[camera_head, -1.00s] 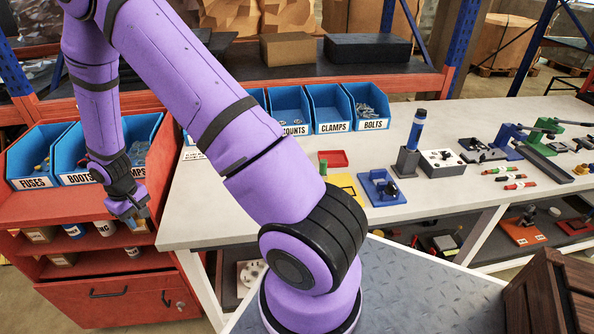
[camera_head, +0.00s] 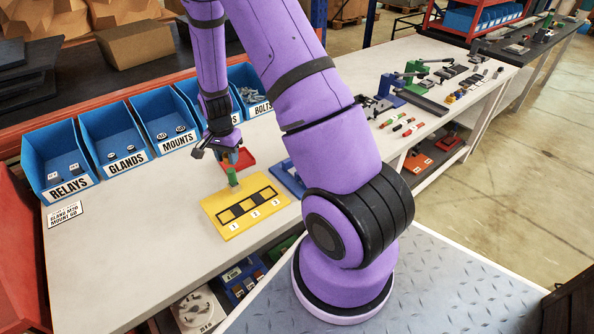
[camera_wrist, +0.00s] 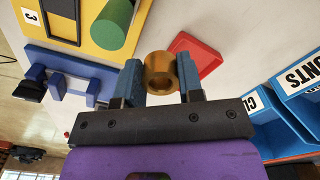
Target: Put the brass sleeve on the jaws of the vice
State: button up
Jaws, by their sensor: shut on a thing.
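My gripper (camera_wrist: 161,80) is shut on the brass sleeve (camera_wrist: 160,73), a short hollow ring held between its two blue fingers in the wrist view. In the head view my gripper (camera_head: 234,157) is above the white table, near the red tray and the green cylinder. The sleeve cannot be made out clearly there. A blue device that looks like the vice (camera_head: 287,178) sits to the right, partly hidden by my arm. It also shows at the left of the wrist view (camera_wrist: 58,68), with upright blue blocks on its base, apart from the sleeve.
A yellow board (camera_head: 226,220) with numbered slots lies in front of my gripper. A green cylinder (camera_head: 233,176) stands at its far edge. A red tray (camera_head: 243,159) lies behind. Blue labelled bins (camera_head: 118,138) line the back. The table's left front is clear.

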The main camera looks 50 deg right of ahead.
jog(key=s+d+r+m, duration=0.2)
jog(key=s+d+m, duration=0.5)
jog(key=m, duration=0.6)
jog(key=s+d+r+m, duration=0.2)
jog(key=s+d+m, duration=0.6)
jog(key=m, duration=0.4)
jog(key=shift+w+a+f, duration=0.1)
jog(key=shift+f, duration=5)
jog(key=shift+f, duration=0.1)
jog(key=o, duration=1)
